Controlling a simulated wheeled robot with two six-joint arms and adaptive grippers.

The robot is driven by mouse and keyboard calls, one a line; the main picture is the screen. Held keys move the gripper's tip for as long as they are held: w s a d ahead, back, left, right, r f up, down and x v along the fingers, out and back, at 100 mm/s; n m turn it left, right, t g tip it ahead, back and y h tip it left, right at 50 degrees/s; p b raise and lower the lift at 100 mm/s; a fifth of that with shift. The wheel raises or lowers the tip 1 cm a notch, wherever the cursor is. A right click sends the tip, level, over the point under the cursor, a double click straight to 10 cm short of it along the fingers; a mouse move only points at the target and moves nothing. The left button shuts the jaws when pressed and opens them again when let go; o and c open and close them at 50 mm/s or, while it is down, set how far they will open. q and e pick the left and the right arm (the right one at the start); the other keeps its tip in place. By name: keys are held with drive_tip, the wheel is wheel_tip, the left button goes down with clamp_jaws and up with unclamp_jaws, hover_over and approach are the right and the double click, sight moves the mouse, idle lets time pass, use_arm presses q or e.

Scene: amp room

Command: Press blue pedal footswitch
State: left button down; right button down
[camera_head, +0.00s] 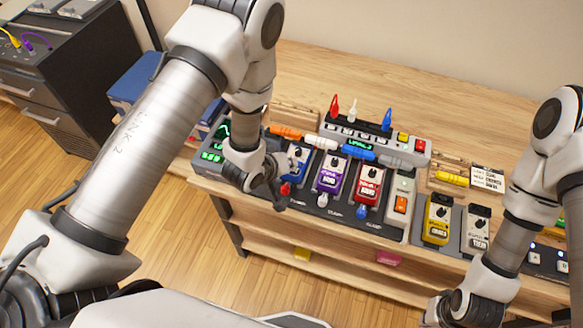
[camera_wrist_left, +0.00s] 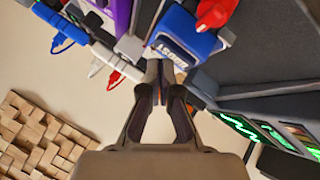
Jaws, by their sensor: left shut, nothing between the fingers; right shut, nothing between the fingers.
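The blue pedal (camera_head: 298,158) stands at the left of the pedal row, with a black knob on top. A red cap (camera_head: 285,188) shows at its front edge. My left gripper (camera_head: 277,198) is shut and empty, beside the front left of this pedal. In the left wrist view the shut fingertips (camera_wrist_left: 161,72) are close to the blue pedal's body (camera_wrist_left: 187,40); I cannot tell whether they touch. A red part (camera_wrist_left: 213,14) shows above it there. My right gripper (camera_head: 438,312) is shut and empty at the bottom right, away from the blue pedal.
A purple pedal (camera_head: 331,173) and a red pedal (camera_head: 368,184) stand to the right of the blue one. A yellow pedal (camera_head: 437,220) is further right. A unit with green screens (camera_head: 211,152) is at the left. The wooden table behind (camera_head: 350,80) has clear room.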

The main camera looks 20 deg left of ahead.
use_arm(q)
drive_tip(key=shift+s+f+b, duration=0.1)
drive_tip(key=shift+f+b, duration=0.2)
drive_tip(key=shift+f, duration=0.2)
idle(0.4)
drive_tip(key=shift+r+p, duration=0.8)
drive_tip(key=shift+r, duration=0.15)
wheel_tip(320, 180, up, 5)
drive_tip(key=p, duration=0.4)
drive_tip(key=shift+f, duration=0.15)
idle(0.6)
